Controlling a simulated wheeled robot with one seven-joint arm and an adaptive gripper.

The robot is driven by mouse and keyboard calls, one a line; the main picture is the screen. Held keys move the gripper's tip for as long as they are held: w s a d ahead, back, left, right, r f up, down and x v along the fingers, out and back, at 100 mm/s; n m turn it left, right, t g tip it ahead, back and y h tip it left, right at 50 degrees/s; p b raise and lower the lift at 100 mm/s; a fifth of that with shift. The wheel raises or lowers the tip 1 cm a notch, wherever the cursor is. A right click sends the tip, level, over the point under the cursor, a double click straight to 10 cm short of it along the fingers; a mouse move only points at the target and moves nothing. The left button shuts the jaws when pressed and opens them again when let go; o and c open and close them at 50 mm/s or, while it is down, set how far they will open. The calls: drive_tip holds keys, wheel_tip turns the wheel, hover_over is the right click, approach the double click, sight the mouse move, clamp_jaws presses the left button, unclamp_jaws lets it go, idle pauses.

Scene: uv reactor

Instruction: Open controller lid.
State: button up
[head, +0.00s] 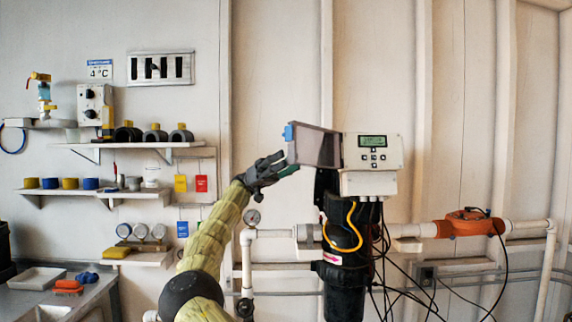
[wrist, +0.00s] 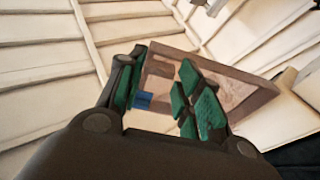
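The controller (head: 386,150) is a pale box with a green display and dark buttons, mounted above the dark reactor body. Its smoky see-through lid (head: 316,148) is swung out to the left, and the controller face is uncovered. A blue latch (head: 289,132) sits on the lid's free edge. My gripper (head: 284,162) is at the lid's lower left edge. In the wrist view its green-padded fingers (wrist: 163,62) are apart, with the lid (wrist: 250,88) and blue latch (wrist: 142,99) beyond them. I cannot tell whether a finger touches the lid.
An orange fitting (head: 468,224) and white pipes run right of the reactor. Black cables and a yellow cable (head: 345,240) hang below the controller. Shelves (head: 130,145) with small parts and a bench (head: 90,296) stand left. The wall above the controller is clear.

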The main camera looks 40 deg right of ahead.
sight(289, 124)
drive_tip(key=shift+o, duration=0.7)
wheel_tip(289, 124, up, 10)
idle(0.7)
